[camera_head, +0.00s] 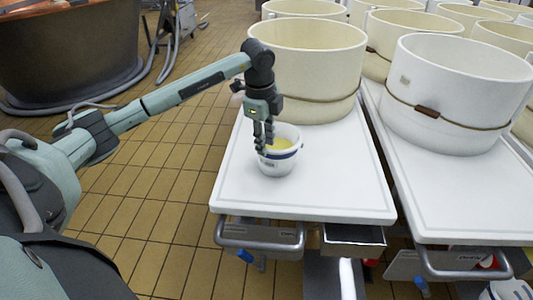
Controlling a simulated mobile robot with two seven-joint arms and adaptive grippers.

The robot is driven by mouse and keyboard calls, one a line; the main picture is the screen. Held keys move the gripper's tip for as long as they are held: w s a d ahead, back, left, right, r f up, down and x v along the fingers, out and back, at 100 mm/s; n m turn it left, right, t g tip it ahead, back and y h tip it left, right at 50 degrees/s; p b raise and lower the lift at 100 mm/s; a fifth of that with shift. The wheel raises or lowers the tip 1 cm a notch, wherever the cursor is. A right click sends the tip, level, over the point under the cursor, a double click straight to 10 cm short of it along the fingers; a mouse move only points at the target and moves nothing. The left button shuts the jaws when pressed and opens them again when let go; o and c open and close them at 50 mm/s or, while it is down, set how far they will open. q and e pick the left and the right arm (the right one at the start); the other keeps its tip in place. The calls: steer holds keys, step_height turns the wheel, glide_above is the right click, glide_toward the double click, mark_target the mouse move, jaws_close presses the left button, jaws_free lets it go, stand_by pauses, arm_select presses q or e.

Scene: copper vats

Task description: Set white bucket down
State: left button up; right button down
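The white bucket (283,165) is small, with a dark blue band and something yellow inside. It is upright at the near part of a white tabletop (338,187); I cannot tell whether its base touches the surface. My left gripper (264,147) comes down from above with its fingers at the bucket's left rim, and looks shut on it. The fingers hide part of the rim.
A large cream vat (305,70) stands behind the bucket on the same table. A second table on the right holds a white vat (450,95). Bare tabletop lies right of the bucket. A copper vat (68,45) stands at far left on the tiled floor.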

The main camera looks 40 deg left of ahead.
arm_select(q)
steer(key=r, duration=0.5)
steer(key=shift+s+d+r, duration=0.1)
steer(key=shift+s+r, duration=0.3)
